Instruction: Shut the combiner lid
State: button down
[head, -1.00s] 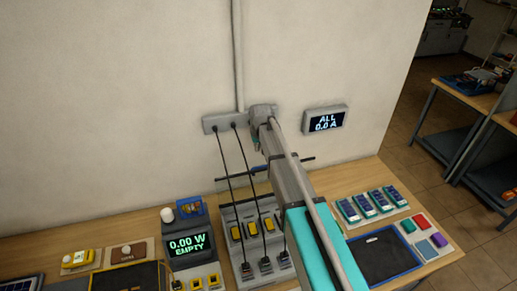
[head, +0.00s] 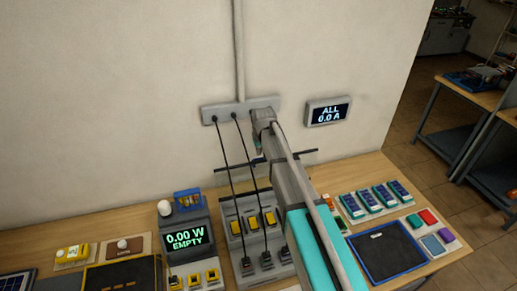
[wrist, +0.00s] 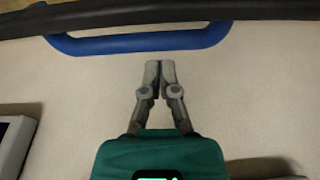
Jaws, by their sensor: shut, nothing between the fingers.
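The combiner (head: 235,227) is a grey box on the bench with yellow switches and black cables plugged along its front. Its lid stands raised at the back of the box; its dark edge bar (head: 303,156) shows on both sides of my arm. The lid's blue handle (wrist: 140,43) and dark edge (wrist: 100,17) cross the top of the wrist view. My gripper (wrist: 160,66) is shut and empty, its fingertips just short of the handle in the picture, with no contact visible. In the head view my gripper (head: 258,150) is near the lid's top edge, and my arm hides part of the box and lid.
Black cables hang from the wall socket strip (head: 215,112) beside my arm. A meter reading 0.00 W EMPTY (head: 187,238) stands left of the combiner. A blue-edged dark tray (head: 385,250) and several small panels (head: 378,198) lie to the right. A wall display (head: 328,112) reads ALL 0.0 A.

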jog(key=shift+s+d, duration=0.15)
jog(key=shift+s, duration=0.4)
